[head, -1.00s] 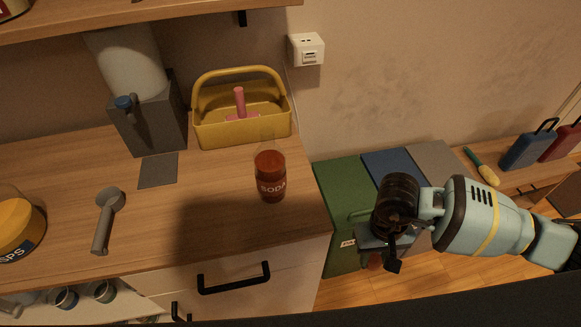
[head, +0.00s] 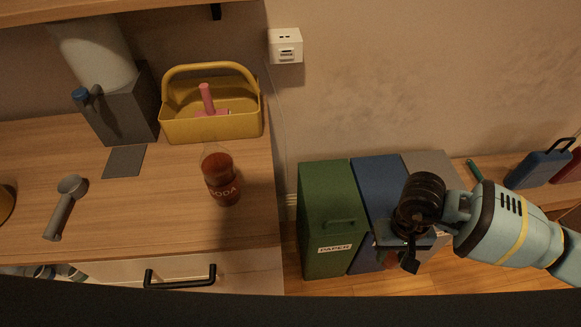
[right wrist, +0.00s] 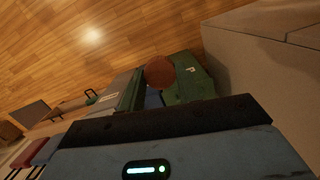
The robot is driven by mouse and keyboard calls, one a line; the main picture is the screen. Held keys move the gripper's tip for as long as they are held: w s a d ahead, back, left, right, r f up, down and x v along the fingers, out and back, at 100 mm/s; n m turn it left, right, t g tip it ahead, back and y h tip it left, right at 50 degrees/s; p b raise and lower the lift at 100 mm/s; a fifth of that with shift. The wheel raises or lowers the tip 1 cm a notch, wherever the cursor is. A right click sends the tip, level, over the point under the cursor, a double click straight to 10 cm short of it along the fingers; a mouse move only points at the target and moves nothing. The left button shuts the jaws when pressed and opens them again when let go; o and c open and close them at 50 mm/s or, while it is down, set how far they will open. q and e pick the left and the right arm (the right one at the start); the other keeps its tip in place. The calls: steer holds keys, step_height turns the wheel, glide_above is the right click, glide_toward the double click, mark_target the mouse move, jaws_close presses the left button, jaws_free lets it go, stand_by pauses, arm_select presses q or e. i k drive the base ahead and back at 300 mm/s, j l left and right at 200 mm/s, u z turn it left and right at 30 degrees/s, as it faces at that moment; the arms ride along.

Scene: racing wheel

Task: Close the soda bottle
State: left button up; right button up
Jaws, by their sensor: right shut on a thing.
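The soda bottle (head: 220,180) stands upright on the wooden counter, dark red with a "SODA" label. Its clear neck is faint, and I see no cap on it. My right gripper (head: 398,256) is to the right of the counter, in front of the bins and well apart from the bottle. It is shut on a small round reddish-brown thing that looks like the bottle cap (right wrist: 160,72); a bit of it shows under the gripper in the head view (head: 390,261). My left gripper is not in view.
A yellow caddy (head: 185,125) with a pink-handled tool stands behind the bottle. A grey dispenser (head: 125,110) and a grey scoop (head: 62,210) are to the left. Green (head: 325,205) and blue (head: 378,180) bins stand right of the counter. The counter before the bottle is clear.

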mark_target(217, 163)
steer(key=i+l, duration=0.1)
steer(key=l, duration=0.35)
steer(key=i+l, duration=0.1)
steer(key=l, duration=0.85)
steer(key=u, duration=2.05)
steer(key=i+l, duration=0.05)
